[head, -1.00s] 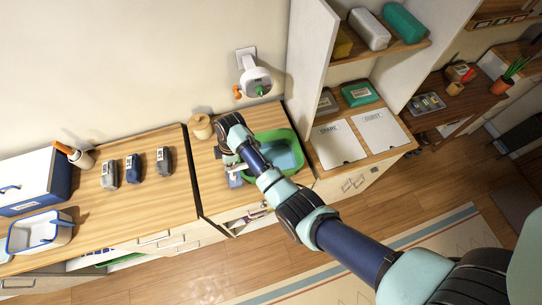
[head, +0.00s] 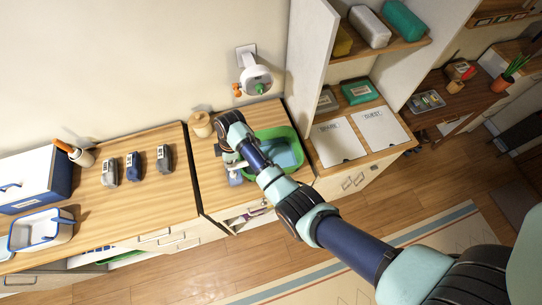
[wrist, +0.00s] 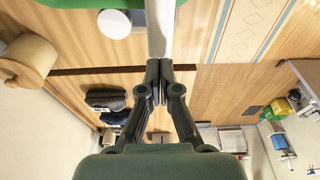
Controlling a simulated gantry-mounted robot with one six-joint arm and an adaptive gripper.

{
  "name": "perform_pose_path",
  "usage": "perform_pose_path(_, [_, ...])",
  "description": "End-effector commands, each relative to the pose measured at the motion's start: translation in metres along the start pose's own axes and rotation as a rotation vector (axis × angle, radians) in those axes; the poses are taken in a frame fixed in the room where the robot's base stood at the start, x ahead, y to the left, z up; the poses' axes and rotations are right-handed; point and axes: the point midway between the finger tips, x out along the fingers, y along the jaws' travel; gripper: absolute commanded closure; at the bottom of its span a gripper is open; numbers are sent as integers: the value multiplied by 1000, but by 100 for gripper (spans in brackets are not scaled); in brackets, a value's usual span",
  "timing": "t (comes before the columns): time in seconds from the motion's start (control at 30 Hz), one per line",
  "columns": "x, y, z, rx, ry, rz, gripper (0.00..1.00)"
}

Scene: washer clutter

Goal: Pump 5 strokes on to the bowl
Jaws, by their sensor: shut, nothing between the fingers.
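A green bowl (head: 296,142) with a blue inside stands on the wooden counter, partly behind my arm. Its green edge also shows at the top of the wrist view (wrist: 75,3). My gripper (wrist: 158,72) is shut, fingertips together and empty. It points at a pale grey upright bar (wrist: 161,30), which looks like part of a pump; whether they touch I cannot tell. A white round cap (wrist: 114,23) lies beside this bar. In the head view a small blue-grey object (head: 235,177) shows below my wrist, left of the bowl; the pump itself is mostly hidden there.
A round wooden jar (head: 201,125) stands at the counter's back left. A white wall fixture (head: 257,79) hangs above the bowl. Several dark-and-grey items (head: 133,168) stand on the left counter. Two labelled sheets (head: 339,142) lie right of the bowl.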

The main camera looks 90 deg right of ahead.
Motion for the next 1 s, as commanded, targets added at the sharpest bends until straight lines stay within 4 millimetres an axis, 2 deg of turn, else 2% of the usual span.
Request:
perform_pose_path(0.73, [27,0,6,0,0,0,100])
perform_pose_path(1.0, [23,0,5,0,0,0,100])
